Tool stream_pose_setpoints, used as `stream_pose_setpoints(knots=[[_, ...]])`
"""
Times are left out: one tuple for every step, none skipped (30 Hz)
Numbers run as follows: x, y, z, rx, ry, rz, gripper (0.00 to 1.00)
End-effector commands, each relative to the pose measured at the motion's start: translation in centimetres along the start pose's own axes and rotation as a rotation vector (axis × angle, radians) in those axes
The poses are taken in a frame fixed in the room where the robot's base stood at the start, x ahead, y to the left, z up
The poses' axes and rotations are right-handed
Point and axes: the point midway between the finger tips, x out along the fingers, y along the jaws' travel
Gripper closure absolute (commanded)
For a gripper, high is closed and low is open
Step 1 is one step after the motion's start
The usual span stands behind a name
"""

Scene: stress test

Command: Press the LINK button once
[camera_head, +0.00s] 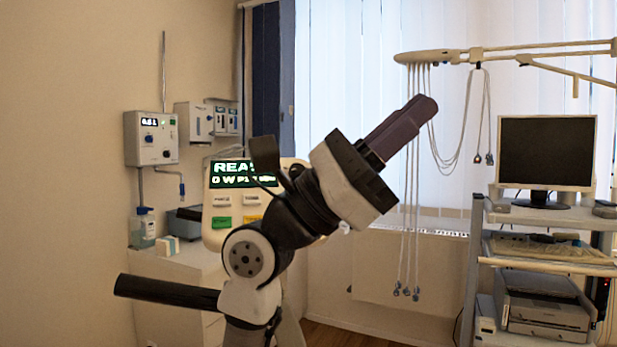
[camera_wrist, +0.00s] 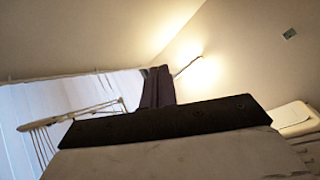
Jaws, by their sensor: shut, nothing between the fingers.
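A pale ergometer-like panel (camera_head: 214,238) stands left of centre in the head view, partly hidden behind my arm. Its dark display (camera_head: 228,174) shows green text starting "REA". Below are two white buttons, a green button (camera_head: 222,223) and a yellow button (camera_head: 251,221). Their labels are too small to read, so I cannot tell which is LINK. My gripper (camera_head: 424,107) is shut and empty, its dark fingers pointing up and right, away from the panel. In the wrist view, a pale rounded casing (camera_wrist: 291,114) shows at the right edge; I cannot tell whether it is the panel.
A cart (camera_head: 468,270) with a monitor (camera_head: 547,152) and printer stands right. A boom (camera_head: 430,57) with hanging leads crosses the upper right. Wall boxes (camera_head: 151,138) and a bottle (camera_head: 143,228) on a white cabinet (camera_head: 165,264) are at left.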

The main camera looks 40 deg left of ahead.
Motion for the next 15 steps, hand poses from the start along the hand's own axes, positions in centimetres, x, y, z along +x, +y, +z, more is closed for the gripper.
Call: stream_pose_setpoints(knots=[[2.4, 2.7, -1.2, 0.138, 0.171, 0.025, 1.0], [3.0, 4.2, -2.5, 0.219, 0.273, 0.038, 1.0], [3.4, 6.4, -4.2, 0.322, 0.415, 0.051, 1.0], [3.2, 8.2, -5.3, 0.399, 0.526, 0.06, 1.0], [2.8, 10.0, -6.4, 0.473, 0.637, 0.067, 1.0], [1.7, 12.4, -7.5, 0.563, 0.783, 0.075, 1.0], [0.7, 14.1, -8.1, 0.621, 0.886, 0.077, 1.0], [-0.5, 15.7, -8.5, 0.674, 0.985, 0.08, 1.0], [-2.1, 17.5, -8.8, 0.733, 1.107, 0.08, 1.0], [-3.4, 18.8, -8.8, 0.771, 1.191, 0.08, 1.0], [-4.6, 19.9, -8.7, 0.804, 1.268, 0.078, 1.0], [-6.1, 21.2, -8.4, 0.84, 1.36, 0.077, 1.0], [-7.2, 22.0, -8.1, 0.861, 1.42, 0.076, 1.0], [-8.1, 22.6, -7.8, 0.879, 1.473, 0.074, 1.0], [-9.2, 23.4, -7.4, 0.899, 1.533, 0.073, 1.0]])
